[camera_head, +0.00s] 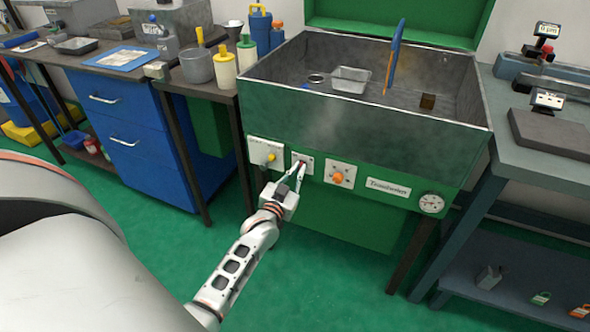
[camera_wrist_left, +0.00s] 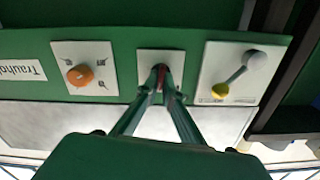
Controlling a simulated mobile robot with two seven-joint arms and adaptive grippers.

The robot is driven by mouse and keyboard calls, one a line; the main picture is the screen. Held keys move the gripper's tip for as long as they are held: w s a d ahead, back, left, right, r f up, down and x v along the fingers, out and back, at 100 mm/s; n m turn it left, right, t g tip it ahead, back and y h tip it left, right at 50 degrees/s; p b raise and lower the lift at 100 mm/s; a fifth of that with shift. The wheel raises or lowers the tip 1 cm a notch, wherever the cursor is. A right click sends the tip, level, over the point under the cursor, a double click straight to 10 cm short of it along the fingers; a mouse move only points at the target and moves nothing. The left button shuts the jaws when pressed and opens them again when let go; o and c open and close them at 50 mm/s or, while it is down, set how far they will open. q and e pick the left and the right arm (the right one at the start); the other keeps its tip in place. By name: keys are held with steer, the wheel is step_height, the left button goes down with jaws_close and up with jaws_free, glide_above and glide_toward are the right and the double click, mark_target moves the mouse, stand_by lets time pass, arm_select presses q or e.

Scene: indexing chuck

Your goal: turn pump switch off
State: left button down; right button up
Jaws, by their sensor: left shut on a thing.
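A small white switch plate (camera_head: 307,157) sits on the green front panel of a wash basin. It also shows in the left wrist view (camera_wrist_left: 146,57), with a small dark red switch (camera_wrist_left: 162,78) at its middle. My left gripper (camera_head: 298,169) reaches up to this plate from below. In the left wrist view its two fingers (camera_wrist_left: 160,82) converge on the red switch and are shut on it. The fingertips hide most of the switch, so its setting cannot be read. My right gripper is in neither view.
Left of the held switch is a plate with a yellow-tipped lever (camera_head: 271,156); right of it is an orange knob (camera_head: 337,178), then a label and a gauge (camera_head: 431,203). The basin (camera_head: 360,131) stands above. Blue drawers (camera_head: 135,140) are left, a grey bench (camera_head: 540,150) right.

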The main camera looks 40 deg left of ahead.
arm_select(q)
steer(key=n+p, duration=0.3)
steer(key=n, duration=0.2)
steer(key=shift+a+r, duration=0.1)
steer(key=shift+r, duration=0.05)
steer(key=shift+f+n+p, duration=0.2)
steer(key=shift+n+p, duration=0.2)
steer(key=shift+n, duration=1)
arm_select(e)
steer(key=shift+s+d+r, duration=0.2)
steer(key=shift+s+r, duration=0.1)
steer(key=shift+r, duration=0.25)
arm_select(q)
steer(key=shift+s, duration=0.1)
steer(key=c, duration=2.2)
jaws_free()
steer(key=shift+n, duration=0.3)
steer(key=v, duration=1.2)
